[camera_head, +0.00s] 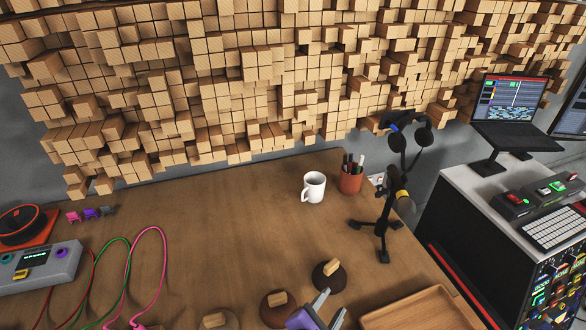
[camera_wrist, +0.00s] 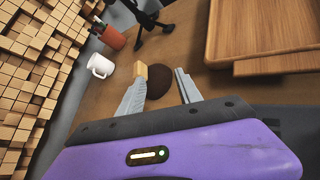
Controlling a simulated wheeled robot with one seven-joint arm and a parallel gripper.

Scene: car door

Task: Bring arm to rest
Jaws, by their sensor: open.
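My gripper (camera_head: 321,308) shows at the bottom of the head view, above the front part of the wooden table (camera_head: 190,235). In the wrist view my gripper (camera_wrist: 160,84) has its two grey fingers apart with nothing held between them. A dark round piece with a small wooden block on it (camera_head: 327,281) lies just beyond the fingers. In the wrist view this round piece (camera_wrist: 160,83) shows between and past the fingertips. The gap between fingers and piece cannot be judged exactly.
A white mug (camera_head: 314,187), a red pen cup (camera_head: 350,180) and a black microphone stand (camera_head: 383,225) stand at the back right. A wooden tray (camera_head: 425,310) lies at the front right. Two more round pieces, cables and a device (camera_head: 40,268) are to the left. The table's middle is clear.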

